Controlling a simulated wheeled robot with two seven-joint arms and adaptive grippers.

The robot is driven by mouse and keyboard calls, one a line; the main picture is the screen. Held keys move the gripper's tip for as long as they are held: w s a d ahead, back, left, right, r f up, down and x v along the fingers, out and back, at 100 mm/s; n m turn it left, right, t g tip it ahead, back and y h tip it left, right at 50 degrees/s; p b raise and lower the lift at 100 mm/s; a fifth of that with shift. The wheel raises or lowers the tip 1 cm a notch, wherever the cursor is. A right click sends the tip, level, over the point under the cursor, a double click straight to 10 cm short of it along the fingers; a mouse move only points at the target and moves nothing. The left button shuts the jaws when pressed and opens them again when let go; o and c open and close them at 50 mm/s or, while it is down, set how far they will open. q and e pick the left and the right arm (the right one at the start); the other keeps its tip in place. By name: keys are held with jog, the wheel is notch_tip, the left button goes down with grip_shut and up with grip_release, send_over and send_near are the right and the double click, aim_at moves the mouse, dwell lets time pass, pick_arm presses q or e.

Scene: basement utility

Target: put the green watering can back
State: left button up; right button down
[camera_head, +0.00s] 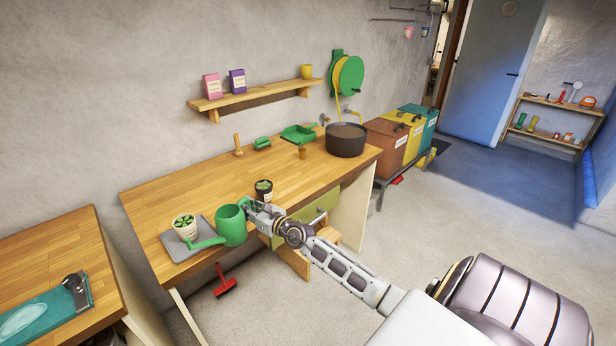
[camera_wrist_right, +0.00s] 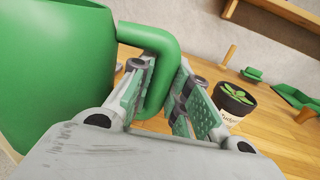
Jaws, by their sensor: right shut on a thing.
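The green watering can (camera_head: 231,226) is at the front left part of the wooden workbench. Its spout points left, over the grey tray (camera_head: 172,246). My right gripper (camera_head: 254,207) is shut on the can's handle. In the right wrist view the can's body (camera_wrist_right: 50,80) fills the left side, and its handle (camera_wrist_right: 160,55) passes between the two fingers of my right gripper (camera_wrist_right: 165,100). Whether the can touches the bench is hard to tell. My left gripper is not in view.
A white-potted plant (camera_head: 184,228) stands on the tray by the spout. A dark-potted plant (camera_head: 264,191) stands just behind my right gripper. A black tub (camera_head: 345,140) is at the bench's right end. The wall shelf (camera_head: 252,96) holds two packets and a yellow cup. The bench middle is clear.

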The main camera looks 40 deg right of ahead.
jog(key=s+a+f+h, duration=0.1)
jog(key=s+a+f, duration=0.1)
jog(key=s+a, duration=0.2)
jog(key=s+a+f+m+h, duration=0.1)
jog(key=s+a+f, duration=0.2)
jog(key=s, duration=0.5)
jog(key=s+a+f+m+h, duration=0.1)
jog(key=s+a+f, duration=0.2)
jog(key=s, duration=0.3)
jog(key=shift+a+t+h, duration=0.3)
jog(key=shift+a+h, duration=0.1)
jog(key=shift+a, duration=0.45)
jog(key=shift+a, duration=0.1)
jog(key=shift+s+d+f, duration=0.1)
jog(key=shift+d+f, duration=0.1)
jog(key=shift+f, duration=0.2)
jog(key=shift+d, duration=0.1)
